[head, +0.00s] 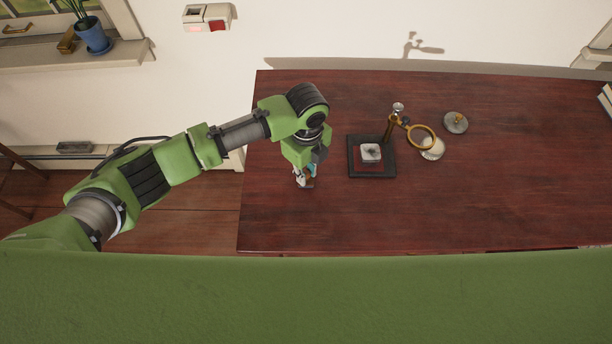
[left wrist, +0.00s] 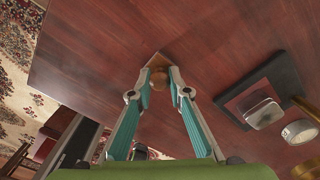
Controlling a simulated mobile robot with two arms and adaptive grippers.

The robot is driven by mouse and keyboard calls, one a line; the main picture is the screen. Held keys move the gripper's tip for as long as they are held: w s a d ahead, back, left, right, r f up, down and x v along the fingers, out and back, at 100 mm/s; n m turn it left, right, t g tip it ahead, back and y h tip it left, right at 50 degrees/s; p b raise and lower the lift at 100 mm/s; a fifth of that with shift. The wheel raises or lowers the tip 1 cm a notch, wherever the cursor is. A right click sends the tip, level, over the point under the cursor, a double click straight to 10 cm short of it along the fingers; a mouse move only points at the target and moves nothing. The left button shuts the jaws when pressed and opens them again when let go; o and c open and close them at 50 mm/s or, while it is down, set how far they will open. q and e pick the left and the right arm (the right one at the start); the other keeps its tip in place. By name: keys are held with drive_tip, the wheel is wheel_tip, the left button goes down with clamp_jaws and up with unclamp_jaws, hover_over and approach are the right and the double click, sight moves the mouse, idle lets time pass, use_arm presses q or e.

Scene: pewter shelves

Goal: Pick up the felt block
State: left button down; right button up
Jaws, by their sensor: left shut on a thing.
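My left gripper (head: 303,181) points down at the left part of the dark red wooden table. In the left wrist view its teal-padded fingers (left wrist: 159,82) are closed in on a small brown block (left wrist: 158,64), which I take to be the felt block. The block has a paler tan edge, and the fingertips hide part of it. In the head view only a small bit of it shows at the fingertips. I cannot tell whether it touches the table. My right gripper is not in view.
Right of the gripper is a black square frame (head: 386,172) with a pale square piece (head: 371,152) on it. A brass magnifier ring (head: 421,137) on a stand and a round grey lidded thing (head: 455,123) are further right.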

use_arm(q)
drive_tip(key=shift+r, duration=0.1)
drive_tip(key=shift+r, duration=0.55)
drive_tip(key=s+d+r+b, duration=0.1)
drive_tip(key=s+r+b, duration=0.1)
drive_tip(key=s+r, duration=0.9)
drive_tip(key=s, duration=0.3)
drive_tip(key=shift+d+r, duration=0.2)
drive_tip(key=shift+r, duration=0.2)
